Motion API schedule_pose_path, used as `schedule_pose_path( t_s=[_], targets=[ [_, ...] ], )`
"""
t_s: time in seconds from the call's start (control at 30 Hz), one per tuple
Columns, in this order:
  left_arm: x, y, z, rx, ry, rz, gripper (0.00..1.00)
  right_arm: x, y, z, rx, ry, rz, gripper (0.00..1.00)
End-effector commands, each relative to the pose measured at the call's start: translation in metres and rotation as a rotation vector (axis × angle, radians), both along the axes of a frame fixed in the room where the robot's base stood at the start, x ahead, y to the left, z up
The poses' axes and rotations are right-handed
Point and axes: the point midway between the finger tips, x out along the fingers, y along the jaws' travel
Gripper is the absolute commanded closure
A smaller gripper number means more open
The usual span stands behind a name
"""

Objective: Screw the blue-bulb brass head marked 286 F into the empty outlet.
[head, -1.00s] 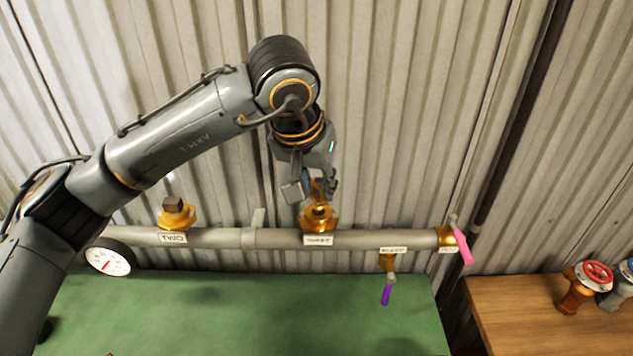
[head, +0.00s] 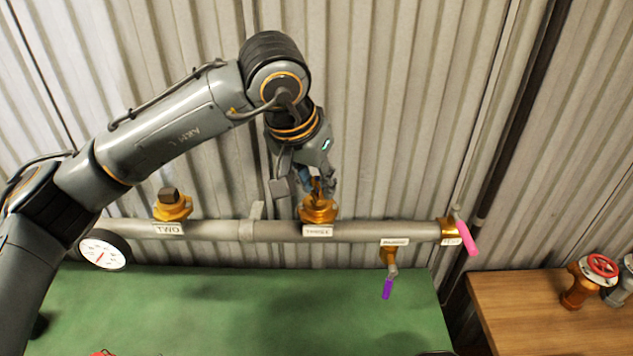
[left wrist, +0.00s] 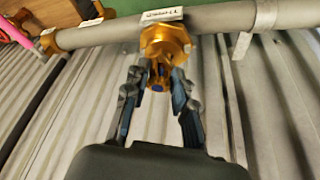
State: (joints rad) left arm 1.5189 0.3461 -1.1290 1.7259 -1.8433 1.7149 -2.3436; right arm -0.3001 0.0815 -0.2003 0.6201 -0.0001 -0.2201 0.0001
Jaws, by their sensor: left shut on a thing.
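My left gripper (head: 316,185) is over the outlet labelled three on the grey pipe (head: 360,231). It is shut on a brass head (head: 318,209), which sits at the brass fitting of that outlet. In the left wrist view my left gripper (left wrist: 158,85) has its fingers around the head, and a small blue part (left wrist: 157,84) shows between the fingertips. The brass body (left wrist: 165,45) is beyond them against the pipe. The marking on the head cannot be read, and the thread is hidden. My right gripper is not in view.
Outlet two (head: 172,205) has a brass fitting with a dark square top. A gauge (head: 104,250), a purple-handled valve (head: 388,272) and a pink-handled lever (head: 462,235) are on the pipe. A wooden table (head: 530,310) at right bears valves with red and grey wheels. The green surface (head: 240,310) is mostly clear.

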Motion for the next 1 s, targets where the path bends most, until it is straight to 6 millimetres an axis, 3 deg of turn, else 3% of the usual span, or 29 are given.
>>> schedule_pose_path(
  t_s=[0.3,0.57,0.6,0.7,0.73,1.0],
  targets=[
    [0.0023,0.0027,-0.0005,-0.001,0.002,-0.352,1.00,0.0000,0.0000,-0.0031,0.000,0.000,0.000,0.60],
    [0.0022,0.0027,-0.0006,0.000,0.001,-0.380,1.00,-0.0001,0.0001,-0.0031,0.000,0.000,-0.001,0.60],
    [0.0022,0.0027,-0.0006,0.000,0.001,-0.380,0.73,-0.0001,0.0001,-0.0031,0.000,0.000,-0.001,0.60],
    [0.0021,0.0026,-0.0006,0.000,0.001,-0.380,0.53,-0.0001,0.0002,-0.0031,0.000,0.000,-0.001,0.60],
    [0.0021,0.0026,-0.0006,0.000,0.001,-0.379,0.49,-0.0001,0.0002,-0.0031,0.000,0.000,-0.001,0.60],
    [0.0020,0.0024,-0.0012,0.001,0.001,-0.376,0.49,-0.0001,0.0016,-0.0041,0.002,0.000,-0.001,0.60]
  ],
)
